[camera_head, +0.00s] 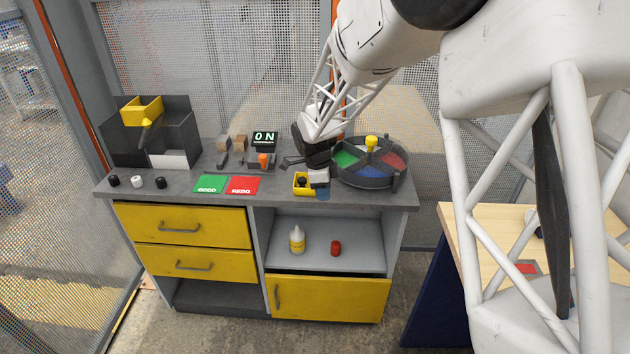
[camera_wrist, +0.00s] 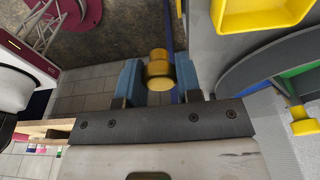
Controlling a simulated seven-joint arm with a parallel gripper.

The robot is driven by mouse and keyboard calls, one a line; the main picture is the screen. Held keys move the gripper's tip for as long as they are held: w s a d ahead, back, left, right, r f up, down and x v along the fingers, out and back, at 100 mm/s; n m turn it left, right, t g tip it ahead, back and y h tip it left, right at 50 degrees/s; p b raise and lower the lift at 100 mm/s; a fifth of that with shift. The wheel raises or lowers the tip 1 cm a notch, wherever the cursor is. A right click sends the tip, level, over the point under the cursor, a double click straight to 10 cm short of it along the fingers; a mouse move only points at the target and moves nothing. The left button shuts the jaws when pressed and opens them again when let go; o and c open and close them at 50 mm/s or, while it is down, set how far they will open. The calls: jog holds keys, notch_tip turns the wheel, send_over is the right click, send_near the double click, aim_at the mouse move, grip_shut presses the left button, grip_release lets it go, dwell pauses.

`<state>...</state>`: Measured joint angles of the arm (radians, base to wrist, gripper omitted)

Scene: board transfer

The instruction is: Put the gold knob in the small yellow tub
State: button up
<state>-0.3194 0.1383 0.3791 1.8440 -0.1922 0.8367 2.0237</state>
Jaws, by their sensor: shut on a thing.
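The gold knob (camera_wrist: 160,72) is held between the blue fingertips of my gripper (camera_wrist: 158,82) in the wrist view. In the head view my gripper (camera_head: 321,189) hangs at the front edge of the bench and hides the knob. The small yellow tub (camera_head: 297,190) stands on the bench just left of my gripper, partly covered by it. The tub's yellow rim also shows at the top right of the wrist view (camera_wrist: 262,28), apart from the knob. Something dark shows at the tub in the head view; I cannot tell what it is.
A round divided tray (camera_head: 375,181) with a yellow knob on top stands right of my gripper. Green and red cards (camera_head: 210,184) lie to the left. Several small black and white knobs (camera_head: 137,182) line the front left edge. A dark bin (camera_head: 182,131) stands at the back left.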

jog(key=w+a, duration=0.1)
jog(key=w, duration=0.2)
jog(key=w+a, duration=0.1)
jog(key=w, duration=0.2)
jog(key=w+a+f, duration=0.1)
jog(key=w, duration=0.3)
jog(key=shift+w, duration=0.1)
jog(key=shift+f, duration=1.75)
jog(key=shift+f, duration=0.1)
jog(key=o, duration=0.6)
jog(key=shift+o, duration=0.2)
notch_tip(320, 180, up, 12)
jog(key=a, duration=0.1)
jog(key=shift+a, duration=0.35)
